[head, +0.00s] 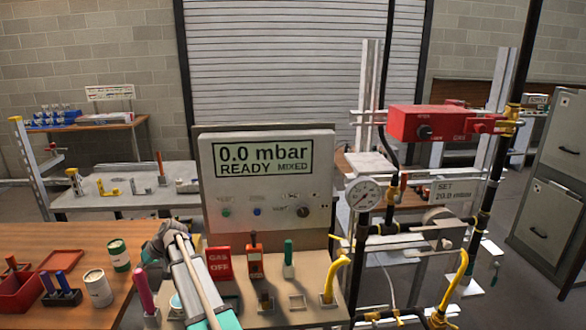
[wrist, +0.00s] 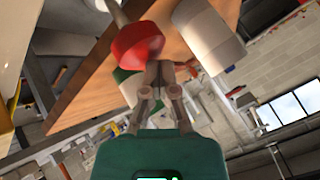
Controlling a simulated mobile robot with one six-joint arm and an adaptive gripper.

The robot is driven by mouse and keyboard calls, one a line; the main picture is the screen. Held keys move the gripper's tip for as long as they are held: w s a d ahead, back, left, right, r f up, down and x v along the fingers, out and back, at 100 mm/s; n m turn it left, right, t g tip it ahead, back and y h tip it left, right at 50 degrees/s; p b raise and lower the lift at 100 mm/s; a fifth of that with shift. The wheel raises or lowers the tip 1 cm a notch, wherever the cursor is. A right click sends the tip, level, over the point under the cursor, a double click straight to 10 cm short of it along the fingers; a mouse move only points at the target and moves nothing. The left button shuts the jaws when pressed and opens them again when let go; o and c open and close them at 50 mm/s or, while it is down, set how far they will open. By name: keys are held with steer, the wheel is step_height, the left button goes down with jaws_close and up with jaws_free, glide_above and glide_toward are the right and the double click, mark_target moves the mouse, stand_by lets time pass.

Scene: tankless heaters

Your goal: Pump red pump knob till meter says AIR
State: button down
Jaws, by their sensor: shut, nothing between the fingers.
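The meter (head: 262,158) stands in the middle of the head view and its display reads "0.0 mbar READY MIXED". A round red knob (wrist: 137,42) on a pale rod shows in the wrist view. My gripper (wrist: 160,75) is shut and empty, its fingertips just beside and below the knob in that view. I cannot tell whether they touch it. The knob is not clearly visible in the head view, where my arm crosses the bench front and my fingertips cannot be made out.
A magenta handle (head: 144,290) is left of my arm. A pressure gauge (head: 363,194) and pipework stand right. Cans and red bins (head: 15,290) occupy the left table.

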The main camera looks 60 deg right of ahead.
steer(key=shift+f+b, duration=0.6)
steer(key=shift+b, duration=0.05)
stand_by(0.7)
steer(key=shift+r, duration=0.1)
steer(key=shift+r+p, duration=0.55)
steer(key=shift+p, duration=0.15)
steer(key=shift+r+p, duration=3)
steer(key=shift+r, duration=0.1)
